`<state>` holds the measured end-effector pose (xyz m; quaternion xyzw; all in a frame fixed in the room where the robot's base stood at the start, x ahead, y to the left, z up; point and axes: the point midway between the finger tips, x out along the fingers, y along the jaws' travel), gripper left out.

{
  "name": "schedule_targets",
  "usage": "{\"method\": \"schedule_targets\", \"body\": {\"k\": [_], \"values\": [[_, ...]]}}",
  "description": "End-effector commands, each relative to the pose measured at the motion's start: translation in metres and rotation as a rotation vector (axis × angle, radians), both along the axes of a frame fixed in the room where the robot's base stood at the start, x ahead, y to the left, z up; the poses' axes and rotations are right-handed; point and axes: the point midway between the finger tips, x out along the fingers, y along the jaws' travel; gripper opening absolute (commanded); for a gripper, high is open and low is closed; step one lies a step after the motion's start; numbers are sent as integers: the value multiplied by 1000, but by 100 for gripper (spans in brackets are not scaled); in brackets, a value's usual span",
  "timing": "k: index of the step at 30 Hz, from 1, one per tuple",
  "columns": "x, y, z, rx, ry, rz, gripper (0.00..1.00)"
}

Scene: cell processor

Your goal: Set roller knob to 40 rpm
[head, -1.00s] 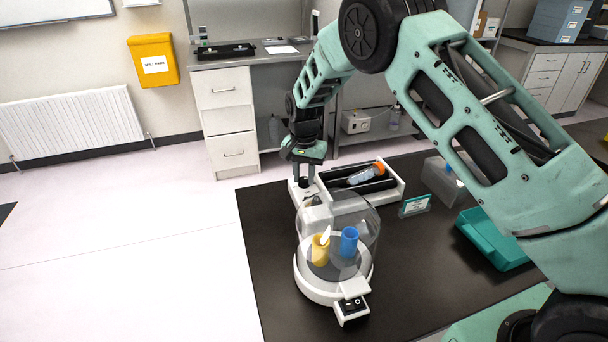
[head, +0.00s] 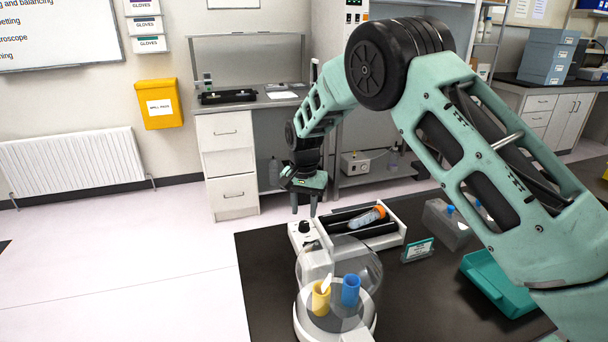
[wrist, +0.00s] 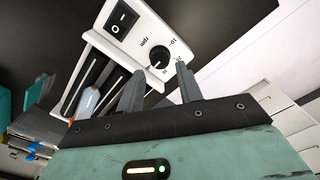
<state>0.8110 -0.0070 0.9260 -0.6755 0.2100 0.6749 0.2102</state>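The roller mixer, a white unit with dark rollers, stands on the black bench; its white end panel (head: 296,238) faces left. The black roller knob (head: 305,227) is on that panel. In the wrist view the knob (wrist: 160,57) sits beside printed scale marks, with a black power switch (wrist: 122,18) on the same panel. Its pointer is too small to read. My gripper (head: 304,212) is above the knob, pointing down. In the wrist view my gripper (wrist: 160,82) has its fingers apart with nothing between them, and they appear clear of the knob.
A tube with an orange cap (head: 379,211) lies on the rollers. In front is a round white device (head: 308,322) under a clear dome with yellow and blue holders. A small sign (head: 417,250), a clear box and a teal tray (head: 492,283) stand to the right.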

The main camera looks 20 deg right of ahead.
Motion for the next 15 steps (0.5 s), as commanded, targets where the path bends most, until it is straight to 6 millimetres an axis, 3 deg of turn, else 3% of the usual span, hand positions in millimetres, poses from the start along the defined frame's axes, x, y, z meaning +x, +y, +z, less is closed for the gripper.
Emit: {"method": "schedule_targets", "body": {"k": [9, 15], "values": [[1, 0, 76, 2, -6, 0, 36], [1, 0, 113, 1, -4, 0, 36]]}}
